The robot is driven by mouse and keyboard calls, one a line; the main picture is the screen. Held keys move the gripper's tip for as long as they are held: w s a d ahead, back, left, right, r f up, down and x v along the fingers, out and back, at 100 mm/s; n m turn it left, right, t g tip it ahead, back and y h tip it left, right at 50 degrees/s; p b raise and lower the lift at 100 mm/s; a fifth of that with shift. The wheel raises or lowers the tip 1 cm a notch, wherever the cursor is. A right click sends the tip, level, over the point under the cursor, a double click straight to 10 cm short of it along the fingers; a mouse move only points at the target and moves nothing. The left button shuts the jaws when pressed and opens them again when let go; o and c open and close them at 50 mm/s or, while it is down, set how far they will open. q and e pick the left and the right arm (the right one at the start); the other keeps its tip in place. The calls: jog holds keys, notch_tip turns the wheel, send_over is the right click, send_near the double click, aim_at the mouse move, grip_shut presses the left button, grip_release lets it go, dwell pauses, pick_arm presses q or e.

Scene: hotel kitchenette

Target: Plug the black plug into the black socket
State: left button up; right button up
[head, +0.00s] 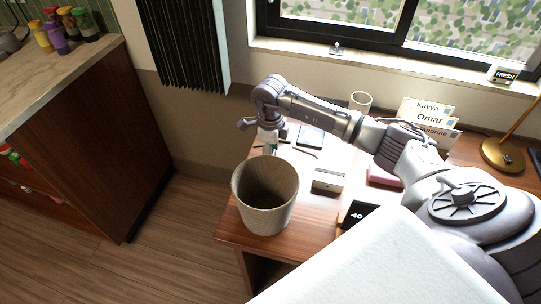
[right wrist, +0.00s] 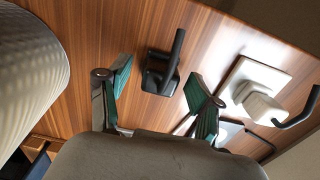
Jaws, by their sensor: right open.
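My right gripper (head: 262,137) reaches in from the right in the head view, low over the desk's far left part, behind a large beige bin. In the right wrist view its two green-padded fingers (right wrist: 160,88) are apart with nothing held. A black piece with a small block base and a thick rod, which looks like the black plug (right wrist: 160,72), is on the wood just beyond and between the fingertips. A white square plate with a white block (right wrist: 257,90) lies to its right, with a dark curved cord or hook beside it. I cannot make out a separate black socket. My left gripper is out of view.
The beige bin (head: 264,207) stands at the desk's near left corner, close to my right gripper. A small box (head: 328,180), a cup (head: 360,101), name cards (head: 428,118) and a brass lamp base (head: 502,154) are on the desk. The window wall is behind.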

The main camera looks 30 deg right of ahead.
jog(key=shift+f, duration=0.1)
grip_shut()
dwell(0.4)
jog(key=shift+r, duration=0.65)
notch_tip(320, 180, up, 3)
jog(key=shift+w+f+b, duration=0.1)
jog(key=shift+b, duration=0.3)
jog(key=s+d+r+b, duration=0.1)
jog(key=s+d+r, duration=0.6)
jog(key=s, duration=0.2)
jog(key=shift+s+d+b, duration=0.15)
jog(key=shift+b, duration=0.15)
